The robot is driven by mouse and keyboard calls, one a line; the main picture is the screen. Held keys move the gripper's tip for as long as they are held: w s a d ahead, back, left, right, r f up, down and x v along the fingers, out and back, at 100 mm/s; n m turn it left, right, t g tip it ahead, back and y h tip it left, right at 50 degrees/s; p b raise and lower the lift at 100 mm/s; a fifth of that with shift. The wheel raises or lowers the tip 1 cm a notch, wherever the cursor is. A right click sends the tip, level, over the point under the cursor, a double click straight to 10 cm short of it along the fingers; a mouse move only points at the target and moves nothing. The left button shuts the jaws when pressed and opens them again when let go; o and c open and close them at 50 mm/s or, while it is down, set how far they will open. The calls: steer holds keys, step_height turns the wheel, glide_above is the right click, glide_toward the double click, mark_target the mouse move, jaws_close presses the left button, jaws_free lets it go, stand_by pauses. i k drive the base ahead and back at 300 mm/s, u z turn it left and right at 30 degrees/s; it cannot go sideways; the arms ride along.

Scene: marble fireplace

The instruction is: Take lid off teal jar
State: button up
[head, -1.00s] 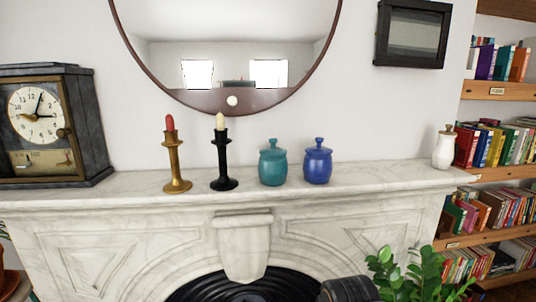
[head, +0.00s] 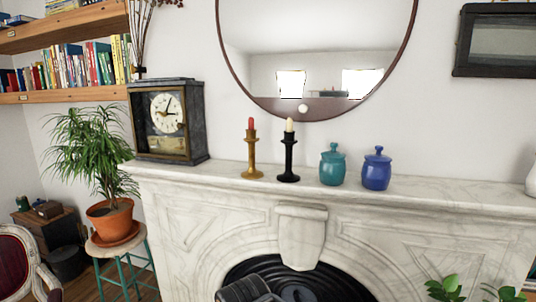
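The teal jar (head: 333,168) stands upright on the marble mantel, with its teal lid (head: 333,149) and round knob on top. A similar blue jar (head: 377,171), also lidded, stands just to its right with a small gap. A dark rounded part of my arm shows at the bottom edge, below the mantel and left of the jars. My gripper's fingers are not in view.
A black candlestick (head: 289,160) stands left of the teal jar, and a gold candlestick (head: 251,158) farther left. A clock (head: 168,122) sits at the mantel's left end. A round mirror (head: 318,70) hangs behind. The mantel (head: 440,191) right of the blue jar is mostly clear.

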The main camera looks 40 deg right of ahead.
mark_target(333, 153)
steer(key=u, duration=1.55)
steer(key=k, duration=2.1)
steer(key=z, duration=1.15)
steer(key=i, duration=1.05)
steer(key=z, duration=0.05)
